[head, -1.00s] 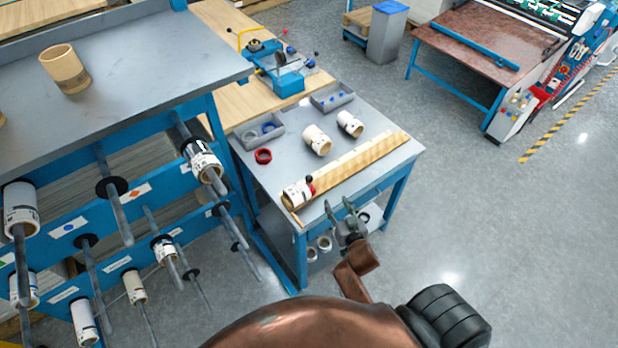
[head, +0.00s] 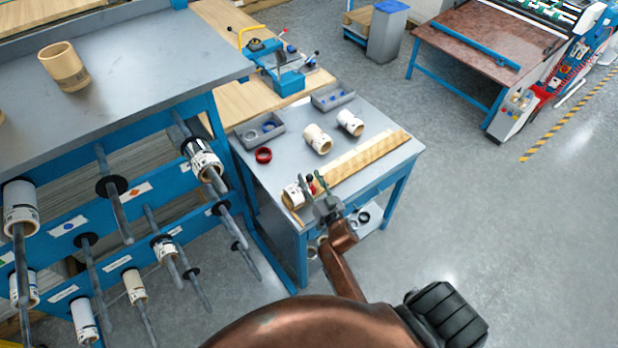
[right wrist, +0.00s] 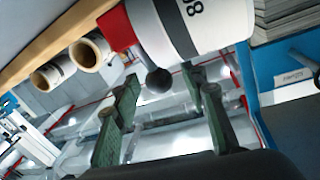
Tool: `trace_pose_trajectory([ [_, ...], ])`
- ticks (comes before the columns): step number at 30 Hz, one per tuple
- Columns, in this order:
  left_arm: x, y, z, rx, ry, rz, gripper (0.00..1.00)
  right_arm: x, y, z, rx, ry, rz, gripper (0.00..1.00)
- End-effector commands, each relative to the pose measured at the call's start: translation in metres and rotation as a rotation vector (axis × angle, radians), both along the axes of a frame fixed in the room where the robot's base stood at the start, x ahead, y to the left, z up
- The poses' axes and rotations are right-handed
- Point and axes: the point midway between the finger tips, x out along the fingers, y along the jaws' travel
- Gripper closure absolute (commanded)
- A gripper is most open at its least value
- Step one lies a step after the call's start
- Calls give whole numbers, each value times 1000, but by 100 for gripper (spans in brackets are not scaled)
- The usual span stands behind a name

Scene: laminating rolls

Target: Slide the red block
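The red block (right wrist: 117,29) sits against the end of a white printed roll (right wrist: 190,30) in the right wrist view. A black ball knob (right wrist: 159,80) stands out from beside it. In the head view the roll (head: 293,196) lies at the near left end of a wooden board (head: 362,160), and the red block is small and partly hidden by my fingers. My right gripper (head: 314,190) is at the table's front edge, by the block. Its fingers are apart and empty in the right wrist view (right wrist: 168,100), with the knob appearing between them. My left gripper is out of view.
On the table (head: 377,136) stand two more rolls (head: 317,140) (head: 350,123), a red ring (head: 263,155) and grey trays (head: 259,131) (head: 332,96). A blue rack (head: 150,190) with rods and rolls stands to the left.

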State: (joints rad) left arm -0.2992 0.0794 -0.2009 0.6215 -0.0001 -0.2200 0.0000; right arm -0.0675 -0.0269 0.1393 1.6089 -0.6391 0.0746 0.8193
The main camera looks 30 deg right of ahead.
Motion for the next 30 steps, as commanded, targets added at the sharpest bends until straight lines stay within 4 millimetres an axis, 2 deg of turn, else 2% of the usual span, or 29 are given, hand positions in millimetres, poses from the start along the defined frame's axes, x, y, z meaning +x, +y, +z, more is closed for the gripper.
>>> trace_pose_trajectory([
  [4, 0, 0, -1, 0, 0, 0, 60, 9, -2, 0, 0, 0, -1, 60],
  [12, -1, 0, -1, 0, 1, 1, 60, 10, -2, 0, 0, 1, -2, 60],
  [30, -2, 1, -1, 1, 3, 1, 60, 10, -2, 0, -1, 1, -1, 100],
])
